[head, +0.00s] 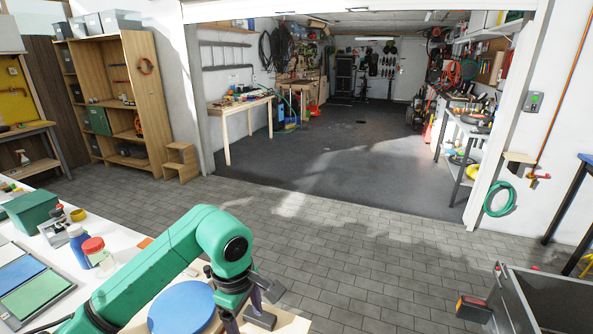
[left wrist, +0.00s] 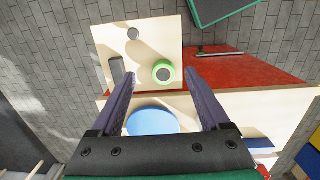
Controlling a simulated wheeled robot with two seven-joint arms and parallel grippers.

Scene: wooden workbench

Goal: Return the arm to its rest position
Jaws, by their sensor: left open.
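My left arm is green and comes in from the lower left of the head view. Its left gripper (head: 243,310) points down at the bottom edge, beside a blue round disc (head: 182,308). In the left wrist view the left gripper (left wrist: 159,74) has its two dark fingers wide apart, with nothing held between them. Beyond the fingers are a green ring-shaped object with a dark centre (left wrist: 164,66) and the blue disc (left wrist: 152,121), which is partly covered by the gripper body. My right gripper is not in view.
A white bench (head: 40,182) on the left holds a green box (head: 32,212), a blue bottle (head: 79,246) and a red-lidded jar (head: 97,254). A grey open-topped bin (head: 545,300) stands at the lower right. The paved floor (head: 360,240) between is clear.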

